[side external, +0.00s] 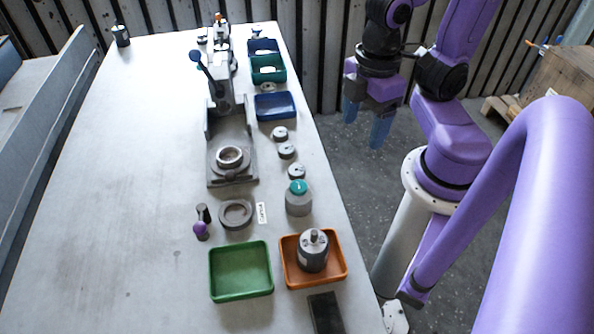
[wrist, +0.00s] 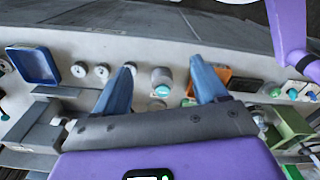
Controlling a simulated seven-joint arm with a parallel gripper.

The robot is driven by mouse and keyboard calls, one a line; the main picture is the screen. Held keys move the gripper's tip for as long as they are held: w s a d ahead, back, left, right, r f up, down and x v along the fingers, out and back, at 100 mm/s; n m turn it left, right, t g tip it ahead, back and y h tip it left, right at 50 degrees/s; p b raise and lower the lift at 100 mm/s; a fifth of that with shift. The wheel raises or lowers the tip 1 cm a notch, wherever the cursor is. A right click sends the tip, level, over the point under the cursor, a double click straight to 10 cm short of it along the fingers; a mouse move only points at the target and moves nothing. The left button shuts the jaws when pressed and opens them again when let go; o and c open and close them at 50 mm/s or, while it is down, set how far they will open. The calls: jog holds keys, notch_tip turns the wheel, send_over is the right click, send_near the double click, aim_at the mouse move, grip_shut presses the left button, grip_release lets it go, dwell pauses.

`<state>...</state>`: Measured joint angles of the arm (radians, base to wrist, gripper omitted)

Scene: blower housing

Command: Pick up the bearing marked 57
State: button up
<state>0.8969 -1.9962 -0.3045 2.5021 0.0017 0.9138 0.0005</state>
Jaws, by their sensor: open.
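Three small grey round parts that look like bearings stand in a row near the table's right edge in the side view: a far one (side external: 280,133), a middle one (side external: 287,151) and a near one (side external: 296,171). Their markings are too small to read, so I cannot tell which is 57. In the wrist view two of them, the left bearing (wrist: 79,70) and its neighbour (wrist: 101,70), are clear; the third is partly behind a finger. My gripper (side external: 365,120) is open and empty, off the table's right side and apart from the bearings.
A teal-topped grey container (side external: 298,201) stands close to the near bearing. A blue tray (side external: 275,106) lies behind the row. An orange tray (side external: 341,276) holds a motor-like cylinder (side external: 313,252); a green tray (side external: 241,271) is beside it. A press (side external: 230,170) stands left of the row.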

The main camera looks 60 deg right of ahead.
jog(key=n+h, duration=0.2)
jog(key=n, duration=0.3)
send_over(297, 170)
jog(key=f, duration=1)
jog(key=shift+s+a+f, duration=0.15)
jog(key=shift+s+a, duration=0.15)
jog(key=shift+a, duration=0.05)
jog(key=shift+w+d+f, duration=0.1)
jog(key=shift+w+f, duration=0.1)
jog(key=shift+f, duration=0.75)
jog(key=shift+w+d+f, duration=0.1)
jog(key=shift+w+f, duration=0.05)
jog(key=shift+f, duration=1.6)
jog(key=c, duration=1.2)
